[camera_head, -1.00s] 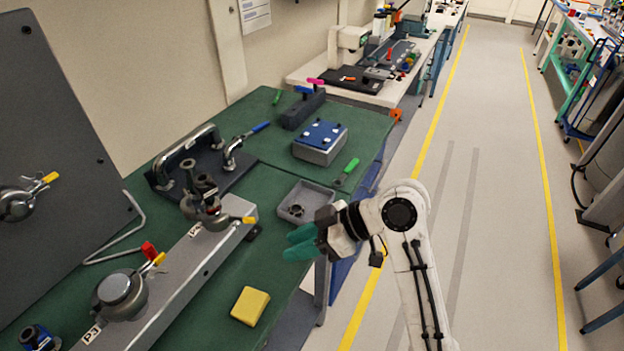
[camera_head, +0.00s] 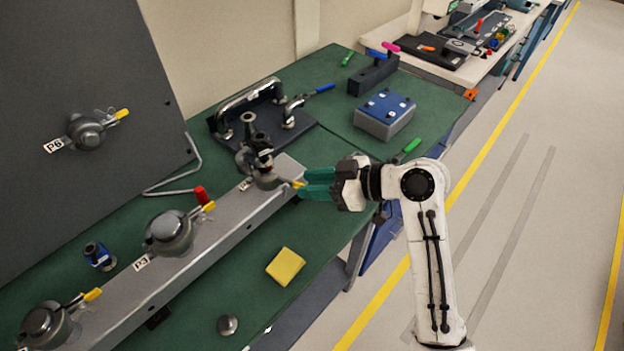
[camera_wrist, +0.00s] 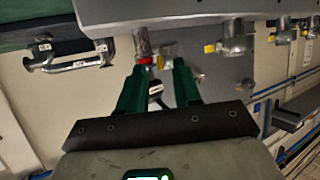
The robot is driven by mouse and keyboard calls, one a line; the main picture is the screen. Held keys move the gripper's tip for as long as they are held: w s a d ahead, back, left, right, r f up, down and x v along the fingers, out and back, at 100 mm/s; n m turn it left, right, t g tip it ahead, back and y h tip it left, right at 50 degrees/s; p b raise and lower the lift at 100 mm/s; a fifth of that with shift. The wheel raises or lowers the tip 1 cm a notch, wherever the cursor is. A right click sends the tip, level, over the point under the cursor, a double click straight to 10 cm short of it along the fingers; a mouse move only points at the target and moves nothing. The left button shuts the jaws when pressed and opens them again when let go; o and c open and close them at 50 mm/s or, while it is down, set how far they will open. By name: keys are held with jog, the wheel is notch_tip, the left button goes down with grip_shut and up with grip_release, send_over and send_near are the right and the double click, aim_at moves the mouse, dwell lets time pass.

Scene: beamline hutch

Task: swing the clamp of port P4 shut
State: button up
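The far port on the grey rail, taken as P4 (camera_head: 265,176), has a dark upright fitting (camera_head: 262,148) on it; its label is too small to read surely. Its clamp handle has a yellow tip (camera_head: 298,184) pointing right, towards my gripper. I cannot tell how far the clamp stands open. My gripper (camera_head: 308,183) has green fingers, level with the yellow tip and very close to it. Contact cannot be told.
Port P3 (camera_head: 170,232), with red and yellow handle tips, is nearer on the grey rail (camera_head: 215,222). A yellow block (camera_head: 285,267) and a round metal piece (camera_head: 227,325) lie on the green bench. A dark panel (camera_head: 70,60) carries port P6 (camera_head: 88,132).

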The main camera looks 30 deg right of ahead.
jog(key=shift+w+a+f, duration=0.15)
jog(key=shift+a, duration=0.1)
jog(key=shift+c, duration=0.4)
grip_shut()
dwell(0.9)
